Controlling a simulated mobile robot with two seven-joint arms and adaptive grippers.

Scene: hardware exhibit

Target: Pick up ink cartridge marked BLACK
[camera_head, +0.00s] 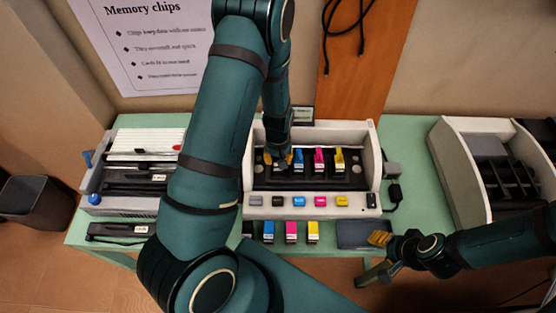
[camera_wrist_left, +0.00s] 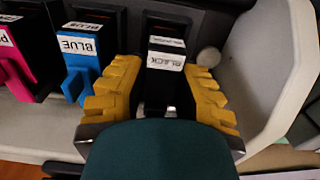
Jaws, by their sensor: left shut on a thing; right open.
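The ink cartridge marked BLACK (camera_wrist_left: 166,62) sits in a slot of the printer carriage, its white label facing the left wrist camera. My left gripper (camera_wrist_left: 165,95) has its yellow fingers on either side of this cartridge and is shut on it. In the head view my left gripper (camera_head: 280,160) reaches down into the left end of the white holder (camera_head: 312,188), and it hides the black cartridge there. My right gripper (camera_head: 380,238) is open and empty at the table's front right, beside a dark tray (camera_head: 358,236).
Blue (camera_head: 299,161), magenta (camera_head: 319,160) and yellow (camera_head: 339,161) cartridges stand in the holder right of my left gripper. Loose blue (camera_head: 268,231), magenta (camera_head: 291,232) and yellow (camera_head: 312,232) cartridges stand in front. A white bin unit (camera_head: 458,175) stands at right.

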